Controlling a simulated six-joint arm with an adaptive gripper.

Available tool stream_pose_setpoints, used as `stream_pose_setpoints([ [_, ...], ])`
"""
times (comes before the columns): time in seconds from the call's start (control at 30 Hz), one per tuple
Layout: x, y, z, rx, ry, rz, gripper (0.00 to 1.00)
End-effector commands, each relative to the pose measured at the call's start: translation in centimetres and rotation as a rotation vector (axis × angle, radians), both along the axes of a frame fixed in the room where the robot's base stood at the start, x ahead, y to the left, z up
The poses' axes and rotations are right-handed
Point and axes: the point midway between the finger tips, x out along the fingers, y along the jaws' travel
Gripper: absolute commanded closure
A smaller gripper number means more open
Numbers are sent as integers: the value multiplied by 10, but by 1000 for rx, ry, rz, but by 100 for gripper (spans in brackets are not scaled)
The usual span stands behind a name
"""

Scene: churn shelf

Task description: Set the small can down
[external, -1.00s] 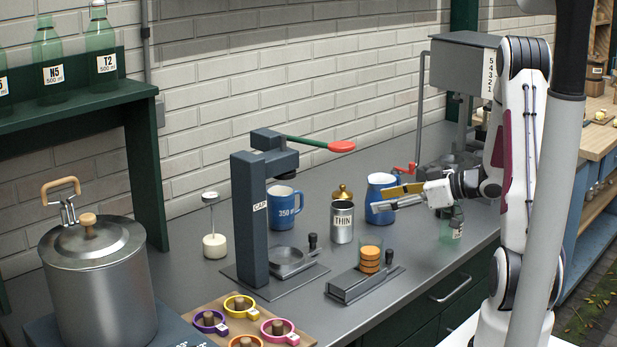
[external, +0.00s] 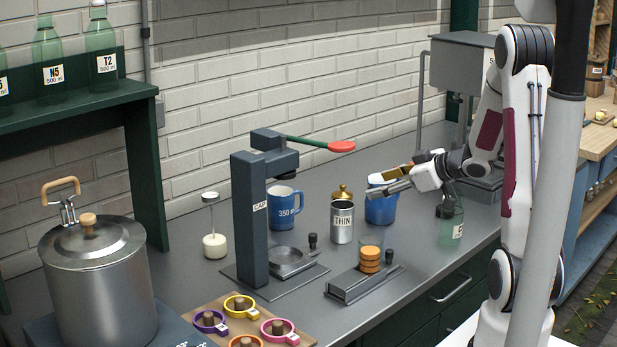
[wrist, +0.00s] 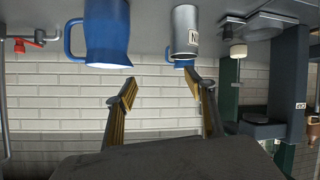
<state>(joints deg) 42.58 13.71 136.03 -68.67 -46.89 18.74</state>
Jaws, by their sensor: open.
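A small steel can labelled THIN (external: 342,223) stands upright on the grey counter (external: 215,285), left of my gripper (external: 385,181). It also shows upside down in the wrist view (wrist: 186,32). My gripper is open with nothing between its fingers (wrist: 162,86). It is raised above the counter, in front of and over the blue jug (external: 381,209), and apart from the can. The jug also shows in the wrist view (wrist: 106,32), inverted and left of the can.
A brass-topped item (external: 342,192) is behind the can. A blue mug (external: 283,208) and a capping press (external: 250,215) are to its left. A slotted holder with orange discs (external: 369,262) is in front. A green bottle (external: 452,222) stands below my wrist.

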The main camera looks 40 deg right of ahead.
Motion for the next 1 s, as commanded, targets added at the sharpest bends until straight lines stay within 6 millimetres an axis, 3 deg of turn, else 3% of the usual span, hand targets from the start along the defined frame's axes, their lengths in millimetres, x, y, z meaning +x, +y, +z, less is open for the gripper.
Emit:
stream_pose_setpoints([
  [0.23,0,-4,37,-129,42,-144,46],
  [0.47,-18,2,66,-183,92,-269,46],
  [0.77,-62,28,91,-171,181,-395,46],
  [1.0,-109,64,96,-106,279,-441,46],
])
